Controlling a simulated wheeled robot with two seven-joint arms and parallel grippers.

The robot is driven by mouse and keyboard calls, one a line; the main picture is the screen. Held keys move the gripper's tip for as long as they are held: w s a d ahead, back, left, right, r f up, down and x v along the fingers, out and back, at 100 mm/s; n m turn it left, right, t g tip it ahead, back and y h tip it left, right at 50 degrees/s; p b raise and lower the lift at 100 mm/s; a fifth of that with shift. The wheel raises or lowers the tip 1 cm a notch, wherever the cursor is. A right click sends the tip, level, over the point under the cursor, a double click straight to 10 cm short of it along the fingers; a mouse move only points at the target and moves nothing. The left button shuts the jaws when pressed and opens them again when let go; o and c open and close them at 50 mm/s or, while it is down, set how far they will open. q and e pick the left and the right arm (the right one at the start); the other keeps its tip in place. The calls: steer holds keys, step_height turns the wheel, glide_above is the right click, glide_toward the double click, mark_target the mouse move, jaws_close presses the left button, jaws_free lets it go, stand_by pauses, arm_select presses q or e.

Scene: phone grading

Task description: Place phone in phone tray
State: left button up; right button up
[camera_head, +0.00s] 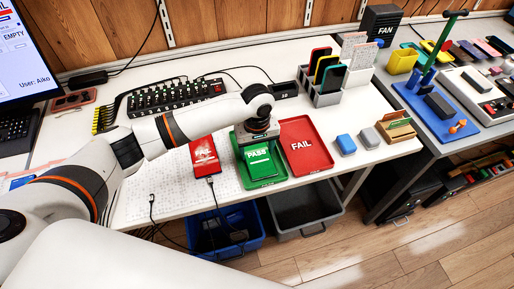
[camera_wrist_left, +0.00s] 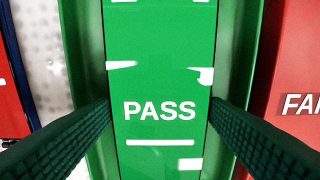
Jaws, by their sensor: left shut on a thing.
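My left gripper (camera_head: 257,143) is over the green PASS tray (camera_head: 268,184), its fingers pointing down. It is shut on a phone with a green PASS screen (camera_wrist_left: 160,75). In the left wrist view the fingers grip the phone's two long sides. The phone lies lengthwise between the walls of the green tray (camera_wrist_left: 239,70), face up. I cannot tell whether it touches the tray floor. In the head view the gripper hides part of the phone (camera_head: 259,160). My right gripper is not in view.
The red FAIL tray (camera_head: 305,150) stands just right of the green tray. A red-screen phone (camera_head: 204,154) with a cable lies to its left. A rack of phones (camera_head: 322,88) stands behind.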

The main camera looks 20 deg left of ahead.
mark_target(257, 154)
arm_select(q)
steer(key=shift+f, duration=0.1)
steer(key=o, duration=1.1)
steer(key=shift+r, duration=0.25)
step_height(257, 154, up, 12)
steer(key=shift+f, duration=0.15)
